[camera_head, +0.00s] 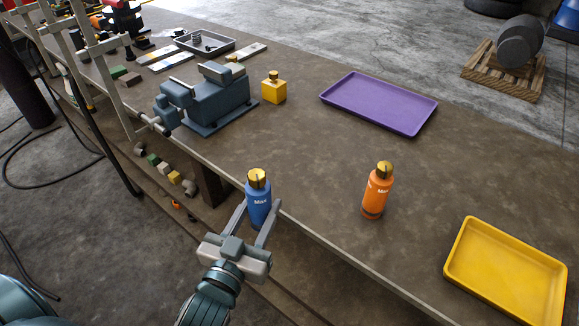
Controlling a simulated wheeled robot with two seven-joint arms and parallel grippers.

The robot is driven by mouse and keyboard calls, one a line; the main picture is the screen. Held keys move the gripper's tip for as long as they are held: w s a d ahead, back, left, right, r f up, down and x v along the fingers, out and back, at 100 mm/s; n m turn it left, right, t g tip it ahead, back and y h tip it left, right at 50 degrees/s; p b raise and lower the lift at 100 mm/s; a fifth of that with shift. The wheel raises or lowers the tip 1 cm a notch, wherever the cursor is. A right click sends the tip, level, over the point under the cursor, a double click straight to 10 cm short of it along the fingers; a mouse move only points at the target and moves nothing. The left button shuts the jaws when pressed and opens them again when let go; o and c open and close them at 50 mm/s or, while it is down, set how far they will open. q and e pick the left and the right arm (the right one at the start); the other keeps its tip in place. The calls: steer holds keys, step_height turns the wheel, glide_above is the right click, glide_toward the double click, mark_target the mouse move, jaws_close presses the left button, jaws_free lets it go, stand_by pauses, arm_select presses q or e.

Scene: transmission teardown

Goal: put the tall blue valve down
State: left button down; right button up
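The tall blue valve (257,206) is a blue bottle-like cylinder with a gold top, standing upright. My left gripper (260,212) is shut on it, with one finger on each side. The valve shows in front of the table's near edge, with its lower end over that edge in the picture, so it appears to be held in the air. Its exact height is hard to tell. My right gripper is not in view.
An orange valve (376,192) stands to the right on the brown table (310,165). A purple tray (380,102) and a yellow tray (507,272) are empty. A yellow block (273,90) stands beside a blue-grey vise (215,98). The table's middle is clear.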

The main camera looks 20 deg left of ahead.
arm_select(q)
steer(key=shift+r, duration=0.1)
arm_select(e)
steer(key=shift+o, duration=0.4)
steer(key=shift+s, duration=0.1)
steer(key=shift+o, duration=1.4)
arm_select(q)
steer(key=w+d+r+m+h+p, duration=0.1)
steer(key=w+d+r, duration=0.3)
steer(key=w+d, duration=0.1)
steer(key=w+d+r+m+h+p, duration=0.1)
steer(key=w+d+r+h+p, duration=0.1)
steer(key=w+d+r, duration=0.3)
steer(key=w, duration=0.3)
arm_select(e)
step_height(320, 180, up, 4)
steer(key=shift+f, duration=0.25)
arm_select(q)
steer(key=shift+d, duration=0.1)
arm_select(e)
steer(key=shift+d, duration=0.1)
